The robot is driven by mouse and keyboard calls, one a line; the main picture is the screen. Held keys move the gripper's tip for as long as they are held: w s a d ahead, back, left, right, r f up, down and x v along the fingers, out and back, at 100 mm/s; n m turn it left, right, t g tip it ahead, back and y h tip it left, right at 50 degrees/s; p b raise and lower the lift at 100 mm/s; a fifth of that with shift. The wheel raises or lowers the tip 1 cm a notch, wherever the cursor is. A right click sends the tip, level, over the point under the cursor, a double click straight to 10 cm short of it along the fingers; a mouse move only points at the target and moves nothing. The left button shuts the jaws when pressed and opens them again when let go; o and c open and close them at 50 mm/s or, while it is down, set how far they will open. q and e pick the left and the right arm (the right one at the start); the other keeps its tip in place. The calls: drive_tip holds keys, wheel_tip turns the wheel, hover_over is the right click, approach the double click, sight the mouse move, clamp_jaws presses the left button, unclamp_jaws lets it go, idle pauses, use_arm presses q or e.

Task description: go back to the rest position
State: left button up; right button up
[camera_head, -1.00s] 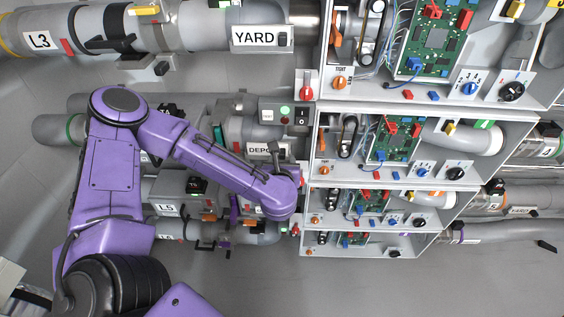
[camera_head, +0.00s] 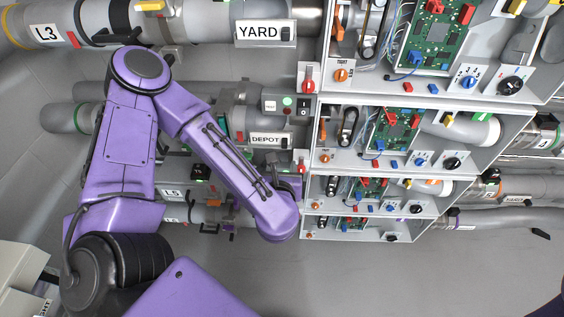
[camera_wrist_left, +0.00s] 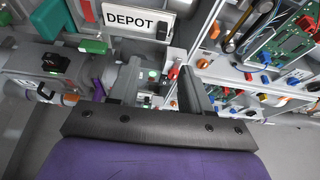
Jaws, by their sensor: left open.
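My left arm (camera_head: 205,150) comes in from the left in the head view, bent at the elbow, with its wrist low and just left of the open cabinets. The wrist mostly hides the gripper there. In the left wrist view my left gripper (camera_wrist_left: 160,82) is open, its two dark fingers apart, with nothing held between them. Past the fingers are the pipes and the front of a cabinet. My right gripper is not in view.
Stacked open cabinets (camera_head: 425,165) with circuit boards and knobs stand to the right of my wrist. Pipes with a YARD sign (camera_head: 262,33) and a DEPOT sign (camera_head: 266,140) run behind the arm. The DEPOT sign (camera_wrist_left: 140,20) also shows in the wrist view. Grey floor lies open below.

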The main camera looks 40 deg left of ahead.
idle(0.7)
use_arm(q)
drive_tip(key=s+d+f+m+g+h+b, duration=0.1)
drive_tip(key=s+d+f+m+h+b, duration=0.15)
drive_tip(key=f+m, duration=0.7)
drive_tip(key=s+d+f+m+g+h+b, duration=0.1)
drive_tip(key=s+d+f+m+g+h, duration=0.15)
drive_tip(key=f+m, duration=0.75)
drive_tip(key=s+a+f+m+g+y+b, duration=0.1)
drive_tip(key=s+a+f+m+g+b, duration=0.3)
drive_tip(key=s+f+m, duration=1)
drive_tip(key=s+a+m+b, duration=0.1)
drive_tip(key=a+b, duration=0.2)
drive_tip(key=a, duration=0.1)
drive_tip(key=shift+s+a+f+m+g, duration=0.15)
drive_tip(key=shift+s+a+m+g, duration=0.1)
drive_tip(key=shift+s+m+g, duration=0.15)
